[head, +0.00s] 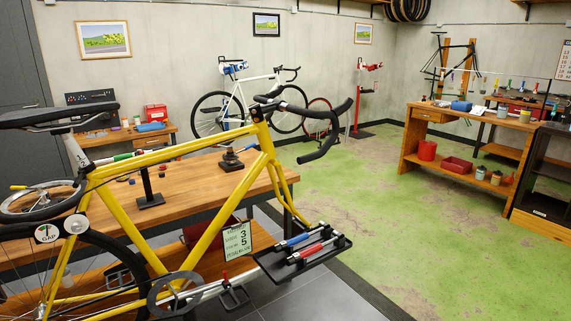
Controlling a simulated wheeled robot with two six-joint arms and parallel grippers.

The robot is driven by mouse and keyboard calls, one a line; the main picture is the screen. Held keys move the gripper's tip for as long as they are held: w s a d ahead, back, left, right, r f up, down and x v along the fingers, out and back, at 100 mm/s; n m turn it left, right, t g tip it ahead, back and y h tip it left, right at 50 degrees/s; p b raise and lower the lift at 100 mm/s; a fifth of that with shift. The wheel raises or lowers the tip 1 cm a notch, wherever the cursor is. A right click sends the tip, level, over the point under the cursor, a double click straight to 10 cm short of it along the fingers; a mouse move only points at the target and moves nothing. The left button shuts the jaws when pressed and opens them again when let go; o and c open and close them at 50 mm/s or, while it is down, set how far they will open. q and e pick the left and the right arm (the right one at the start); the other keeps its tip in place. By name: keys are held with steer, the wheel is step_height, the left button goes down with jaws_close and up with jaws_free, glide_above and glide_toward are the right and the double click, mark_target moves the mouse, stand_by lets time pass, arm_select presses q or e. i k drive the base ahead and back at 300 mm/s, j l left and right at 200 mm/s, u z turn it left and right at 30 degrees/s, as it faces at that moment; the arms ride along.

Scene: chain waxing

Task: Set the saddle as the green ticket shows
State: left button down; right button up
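The black saddle (55,115) sits at the top left on the yellow bike (150,161), pointing right, and looks about level. The ticket (238,240), a pale card with a green border, hangs upright behind the frame. It shows a large 3 above a 5; its small lettering is hard to read. Neither of my grippers is in view.
A wooden bench (190,185) stands close behind the bike, with a small dark stand on it. A white bike (240,95) is by the back wall. Another workbench (420,130) is at the right. The green floor (400,230) between is clear.

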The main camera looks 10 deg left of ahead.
mark_target(19, 120)
steer(key=k+u, duration=0.2)
steer(key=u, duration=1.25)
